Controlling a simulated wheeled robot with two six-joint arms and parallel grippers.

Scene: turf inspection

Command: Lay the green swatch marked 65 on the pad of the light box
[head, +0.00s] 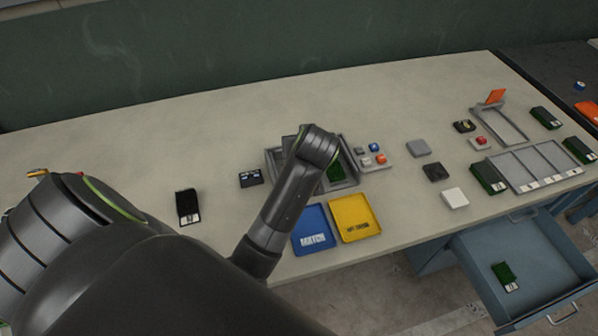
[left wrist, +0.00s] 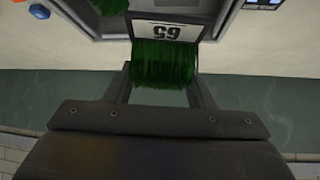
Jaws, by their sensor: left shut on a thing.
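The green swatch marked 65 (left wrist: 165,65) is between the fingers of my left gripper (left wrist: 163,75), which is shut on it. Its white label faces the left wrist camera, upside down there. In the head view my left arm hides the gripper and this swatch. The light box (head: 347,184) is a grey shallow frame mid-table, partly behind my left wrist. Another green swatch (head: 335,171) shows at its right part, and green turf also shows at the top left of the left wrist view (left wrist: 109,5). I cannot tell whether the held swatch touches the light box. My right gripper is not in view.
A blue tray (head: 313,240) and a yellow tray (head: 354,231) lie in front of the light box. A button panel (head: 368,159) is right of it. Dark swatches (head: 187,205), small blocks and a grey rack (head: 527,167) stand around. An open drawer (head: 530,255) juts out at right.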

